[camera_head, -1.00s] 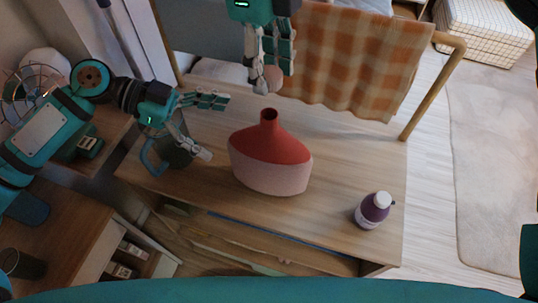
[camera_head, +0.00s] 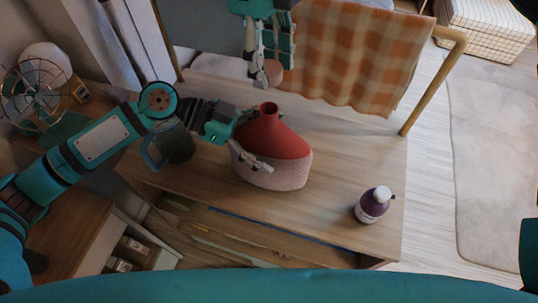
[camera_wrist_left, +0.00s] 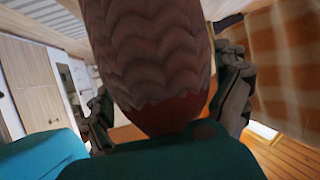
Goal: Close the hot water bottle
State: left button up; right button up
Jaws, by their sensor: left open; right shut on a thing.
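The hot water bottle (camera_head: 285,143), red with a pale pink knitted lower part, stands upright on the wooden table. Its neck opening at the top is uncovered. My left gripper (camera_head: 254,142) is open around the bottle's left side, one finger across its front and the other partly hidden behind it. In the left wrist view, the bottle (camera_wrist_left: 150,55) fills the space between the fingers of the left gripper (camera_wrist_left: 168,98). My right gripper (camera_head: 264,70) is shut on a small rounded pinkish stopper (camera_head: 273,71), held above and behind the bottle's neck.
The table (camera_head: 350,160) between the two bottles is clear. An orange checked blanket (camera_head: 350,55) hangs behind.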

pick_arm(q)
jog(key=shift+d, duration=0.15)
jog(key=shift+s+f, duration=0.1)
jog(key=shift+f, duration=0.05)
jog(key=c, duration=1.8)
pick_arm(e)
jog(key=shift+s, duration=0.1)
send_over(269, 110)
notch_tip(269, 110, down, 4)
jog(key=shift+f, duration=0.45)
pick_arm(q)
jog(key=shift+f, duration=0.1)
pick_arm(e)
jog(key=shift+f, duration=0.9)
pick_arm(q)
jog(key=shift+s, duration=0.1)
pick_arm(e)
jog(key=shift+f, duration=0.6)
